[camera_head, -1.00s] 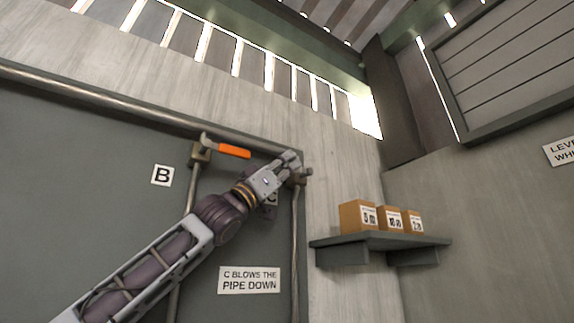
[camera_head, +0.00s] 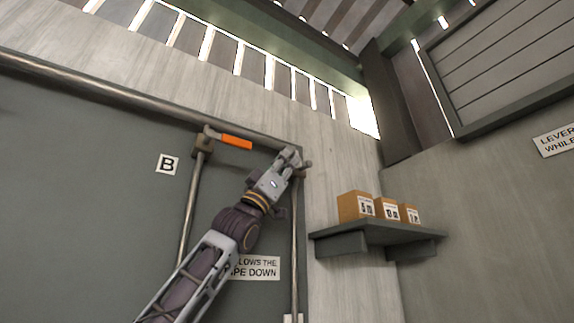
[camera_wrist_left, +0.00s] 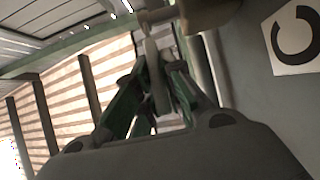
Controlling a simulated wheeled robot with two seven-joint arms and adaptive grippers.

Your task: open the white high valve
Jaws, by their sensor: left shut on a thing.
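The white valve sits at the top of the right vertical pipe (camera_head: 295,230) in the head view, and my left gripper (camera_head: 288,158) covers most of it. A brownish valve body (camera_head: 304,166) shows just right of the fingers. In the left wrist view a pale, flat valve handle (camera_wrist_left: 153,70) runs between my left gripper's green fingers (camera_wrist_left: 158,85), which are shut on it. The valve body (camera_wrist_left: 205,14) shows above them. A "C" label (camera_wrist_left: 293,35) is to the right. My right gripper is not in view.
A valve with an orange lever (camera_head: 236,142) stands left of my gripper, near a "B" label (camera_head: 167,164). A thick pipe (camera_head: 100,95) runs along the panel top. A shelf (camera_head: 375,236) with small boxes (camera_head: 356,206) is on the right. My forearm partly covers a sign (camera_head: 258,268).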

